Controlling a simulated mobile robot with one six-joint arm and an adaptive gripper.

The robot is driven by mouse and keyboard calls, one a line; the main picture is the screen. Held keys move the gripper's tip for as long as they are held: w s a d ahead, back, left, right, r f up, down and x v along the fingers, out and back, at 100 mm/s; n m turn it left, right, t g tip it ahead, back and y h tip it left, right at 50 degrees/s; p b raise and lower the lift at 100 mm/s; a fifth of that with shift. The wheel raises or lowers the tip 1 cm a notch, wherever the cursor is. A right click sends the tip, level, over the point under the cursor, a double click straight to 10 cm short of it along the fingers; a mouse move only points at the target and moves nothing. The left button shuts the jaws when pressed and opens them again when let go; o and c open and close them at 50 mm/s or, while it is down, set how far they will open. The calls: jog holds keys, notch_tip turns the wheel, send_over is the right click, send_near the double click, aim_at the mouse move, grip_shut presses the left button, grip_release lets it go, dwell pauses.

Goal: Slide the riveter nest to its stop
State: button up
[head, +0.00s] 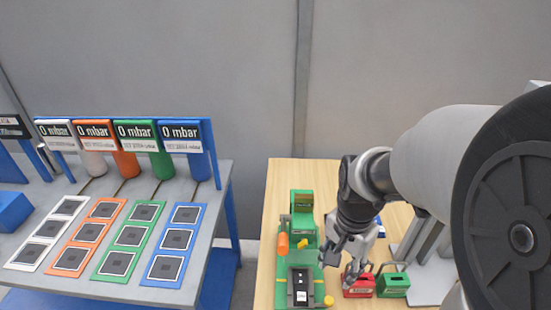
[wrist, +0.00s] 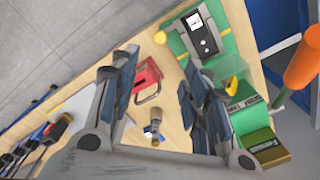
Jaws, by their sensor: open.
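The green riveter (head: 303,228) stands on the wooden table, with an orange handle (head: 283,245) at its left side. The riveter nest (head: 301,284), a dark block with a white patch, lies at the near end of its green base; in the wrist view the nest (wrist: 203,34) is at the top. A yellow knob (head: 328,301) is beside the nest. My gripper (head: 341,264) is open and empty, to the right of the nest and apart from it. In the wrist view, the open fingers (wrist: 158,70) spread below and left of the nest. The fingers partly hide the table.
A small blue and brass part (wrist: 155,132) lies on the table. A grey bench (head: 220,190) with coloured panels and gauges stands left, across a gap.

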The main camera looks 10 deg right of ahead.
aim_at(329, 299)
notch_tip(329, 299, down, 16)
jog(key=b, duration=0.5)
jog(key=shift+c, duration=0.5)
grip_shut()
jog(key=shift+w, duration=0.1)
